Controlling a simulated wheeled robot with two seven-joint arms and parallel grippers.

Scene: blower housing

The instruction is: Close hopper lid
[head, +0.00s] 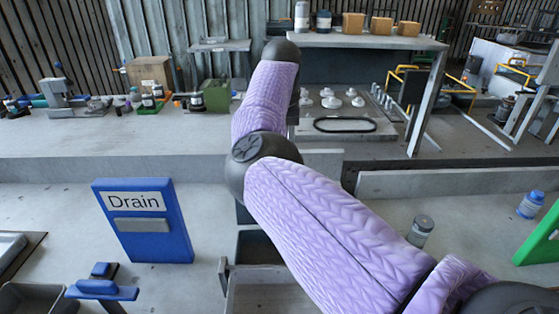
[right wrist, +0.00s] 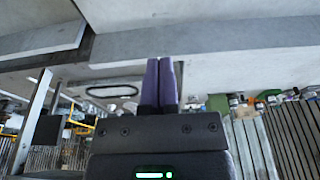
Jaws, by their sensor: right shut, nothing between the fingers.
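My right arm crosses the head view from the lower right, and its far end hides whatever is behind it. In the right wrist view my right gripper (right wrist: 158,62) is shut, its two purple fingers together with nothing between them. It points toward a pale grey surface (right wrist: 230,52) that fills much of that view; contact cannot be told. I cannot pick out a hopper lid for certain. A grey open-topped box (head: 258,248) at the bottom middle of the head view is partly covered by my arm. My left gripper is not in view.
A blue Drain sign (head: 145,222) stands at the left. A black oval ring (head: 345,125) lies behind my arm. A bench (head: 365,41) carries bottles and tan boxes. A grey jar (head: 421,231) and blue bottle (head: 531,204) stand at the right. Tools line the back left.

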